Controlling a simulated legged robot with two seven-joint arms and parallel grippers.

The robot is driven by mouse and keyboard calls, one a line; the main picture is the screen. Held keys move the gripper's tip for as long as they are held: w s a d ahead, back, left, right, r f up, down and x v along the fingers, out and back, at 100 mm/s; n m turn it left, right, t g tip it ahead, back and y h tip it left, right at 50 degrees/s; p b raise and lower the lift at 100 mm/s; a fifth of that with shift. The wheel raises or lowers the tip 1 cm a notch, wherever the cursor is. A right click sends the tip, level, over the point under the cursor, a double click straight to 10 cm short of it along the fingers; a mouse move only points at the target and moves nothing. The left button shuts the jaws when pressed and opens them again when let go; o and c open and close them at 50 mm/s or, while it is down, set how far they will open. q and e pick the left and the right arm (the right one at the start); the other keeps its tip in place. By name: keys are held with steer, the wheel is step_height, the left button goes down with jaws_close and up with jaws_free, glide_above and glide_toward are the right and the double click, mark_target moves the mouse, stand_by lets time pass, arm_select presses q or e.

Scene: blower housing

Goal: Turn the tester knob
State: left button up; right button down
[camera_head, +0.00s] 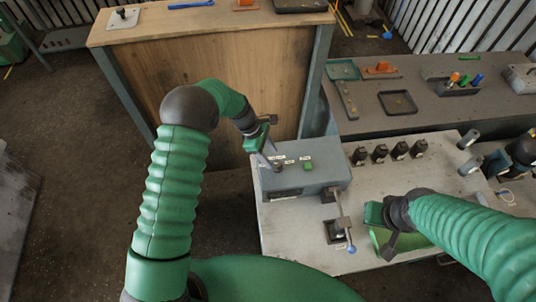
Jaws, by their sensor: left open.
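The tester is a grey box (318,184) on the light grey bench, with small labels and a green button (308,166) on top. My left gripper (270,162) is open and points down at the left end of the box top. A small dark knob (277,168) shows at its fingertips, partly hidden by them; I cannot tell whether they touch it. My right gripper (382,232) is low over the bench right of the tester, and its fingers are too hidden to tell whether they are open.
A lever with a blue ball end (351,249) stands at the tester's front right. Several dark cylinders (380,153) stand in a row behind on the bench (290,235). A wooden-fronted cabinet (240,85) rises behind my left arm. A grey table (440,110) with trays stands at the back right.

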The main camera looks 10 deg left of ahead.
arm_select(q)
steer(key=r, duration=0.1)
steer(key=d+r+p, duration=0.1)
steer(key=shift+d+r, duration=0.3)
steer(key=shift+r, duration=0.05)
steer(key=shift+r+p, duration=0.3)
steer(key=shift+p, duration=0.15)
arm_select(e)
steer(key=shift+d+r+p, duration=1.25)
steer(key=shift+r+p, duration=2.75)
steer(key=shift+r, duration=1)
arm_select(q)
steer(key=b+v, duration=0.6)
steer(key=v, duration=2.3)
steer(key=shift+r, duration=0.15)
arm_select(e)
steer(key=s+x, duration=0.1)
steer(key=x, duration=0.5)
steer(key=shift+s+a+f, duration=0.15)
steer(key=shift+a+f, duration=0.15)
steer(key=shift+f, duration=0.05)
